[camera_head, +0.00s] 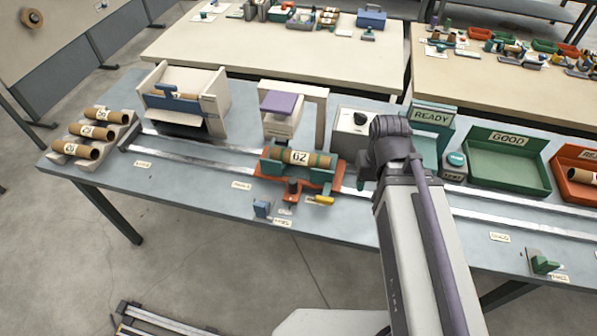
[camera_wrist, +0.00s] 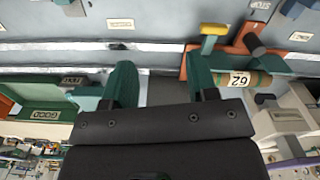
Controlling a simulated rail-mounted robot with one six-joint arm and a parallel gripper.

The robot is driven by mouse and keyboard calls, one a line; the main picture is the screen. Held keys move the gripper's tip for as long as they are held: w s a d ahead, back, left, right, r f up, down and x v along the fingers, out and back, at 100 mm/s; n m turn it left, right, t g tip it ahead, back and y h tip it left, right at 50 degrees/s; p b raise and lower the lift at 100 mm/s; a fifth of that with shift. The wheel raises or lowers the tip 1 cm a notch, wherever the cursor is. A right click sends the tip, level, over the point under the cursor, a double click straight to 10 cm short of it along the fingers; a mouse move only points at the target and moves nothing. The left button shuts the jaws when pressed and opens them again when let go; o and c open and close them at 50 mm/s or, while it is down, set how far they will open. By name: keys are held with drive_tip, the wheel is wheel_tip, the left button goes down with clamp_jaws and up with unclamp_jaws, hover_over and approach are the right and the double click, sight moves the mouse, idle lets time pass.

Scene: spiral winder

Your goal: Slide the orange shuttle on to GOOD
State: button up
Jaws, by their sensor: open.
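The orange shuttle (camera_head: 262,167) sits on the metal rails near the middle of the bench, with a brown tube (camera_head: 300,157) marked 62 lying in its green cradles. A yellow handle (camera_head: 318,200) sticks out at its front. The shuttle also shows at the right of the wrist view (camera_wrist: 232,50). The green GOOD tray (camera_head: 507,188) stands behind the rails at the right; it also shows at the left of the wrist view (camera_wrist: 14,91). My gripper (camera_wrist: 162,84) is open and empty, beside the shuttle on its GOOD side. My arm hides it in the head view.
A READY box (camera_head: 432,117) and a dial box (camera_head: 352,127) stand behind the rails. An orange tray (camera_head: 567,190) is at far right. A green stop (camera_head: 543,262) and a blue one (camera_head: 262,208) sit at the front. The rails right of my arm look clear.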

drive_tip(key=shift+o, duration=0.3)
drive_tip(key=w+a+f+n+b, duration=0.1)
drive_tip(key=w+a+f+b, duration=0.1)
drive_tip(key=a, duration=0.3)
drive_tip(key=w+a+f+n+b, duration=0.1)
drive_tip(key=w+a+f+b, duration=0.2)
drive_tip(key=a, duration=0.3)
drive_tip(key=shift+w+a+f, duration=0.25)
drive_tip(key=shift+w+f, duration=0.15)
drive_tip(key=shift+w, duration=0.2)
drive_tip(key=b, duration=0.1)
hover_over(293, 180)
drive_tip(key=a, duration=0.1)
drive_tip(key=shift+w+a+f, duration=0.1)
drive_tip(key=shift+w+f, duration=0.35)
drive_tip(key=shift+f, duration=0.3)
drive_tip(key=shift+s+d+r+m, duration=0.2)
drive_tip(key=shift+s+d+m, duration=0.1)
drive_tip(key=shift+m, duration=0.2)
drive_tip(key=shift+s+d, duration=0.1)
drive_tip(key=shift+d, duration=0.15)
drive_tip(key=shift+f+b, duration=0.3)
wheel_tip(293, 180, down, 10)
drive_tip(key=b, duration=1)
drive_tip(key=shift+f, duration=0.15)
